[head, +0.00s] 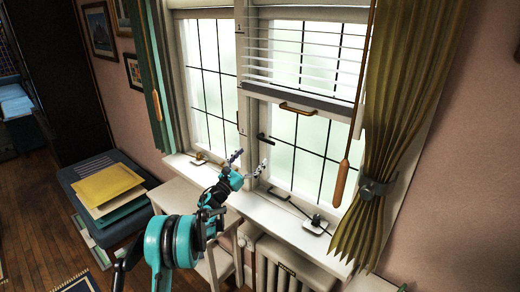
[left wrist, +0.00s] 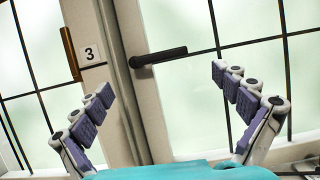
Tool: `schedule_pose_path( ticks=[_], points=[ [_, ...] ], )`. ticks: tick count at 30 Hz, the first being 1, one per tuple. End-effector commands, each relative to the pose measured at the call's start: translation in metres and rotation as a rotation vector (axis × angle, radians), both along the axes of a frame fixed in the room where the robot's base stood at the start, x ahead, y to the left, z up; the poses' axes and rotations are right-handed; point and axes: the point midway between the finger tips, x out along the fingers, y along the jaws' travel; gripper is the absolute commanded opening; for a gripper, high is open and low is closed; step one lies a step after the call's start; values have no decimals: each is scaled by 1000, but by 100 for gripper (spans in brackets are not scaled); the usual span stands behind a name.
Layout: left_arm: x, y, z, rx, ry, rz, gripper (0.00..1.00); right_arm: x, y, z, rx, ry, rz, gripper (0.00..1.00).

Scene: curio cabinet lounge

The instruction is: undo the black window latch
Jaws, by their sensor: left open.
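The black window latch (left wrist: 158,57) shows in the left wrist view as a dark lever, roughly level, its pivot end on the pale window frame and its free end pointing right across the pane. In the head view the latch (head: 263,137) is small, on the middle frame post. My left gripper (head: 250,163) is open and empty in front of the window, below the latch in the head view. In the left wrist view its two fingers (left wrist: 160,85) stand wide apart, with the latch between and beyond the fingertips, apart from them. My right gripper is not in view.
A brown handle (left wrist: 70,54) and a "3" label (left wrist: 90,53) are left of the latch. A blind (head: 305,55) hangs above, and a wooden cord pull (head: 341,184) and curtain (head: 395,140) are to the right. Small black fittings (head: 316,222) sit on the sill, above a radiator (head: 280,268).

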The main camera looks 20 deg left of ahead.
Motion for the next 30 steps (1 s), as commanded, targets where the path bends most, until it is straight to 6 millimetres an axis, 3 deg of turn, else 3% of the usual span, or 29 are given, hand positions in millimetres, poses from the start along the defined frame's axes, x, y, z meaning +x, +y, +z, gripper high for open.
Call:
schedule_pose_path(
  ticks=[3, 9, 26, 30],
  points=[
    [-21, 9, -10, 1, -1, 2, 98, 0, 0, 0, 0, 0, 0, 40],
    [-42, 17, -19, 0, 0, -1, 98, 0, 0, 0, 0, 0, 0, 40],
    [-46, 18, -20, -3, 1, -1, 98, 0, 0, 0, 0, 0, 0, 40],
    [-45, 18, 2, -98, 36, 12, 98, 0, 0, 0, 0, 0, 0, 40]
  ],
)
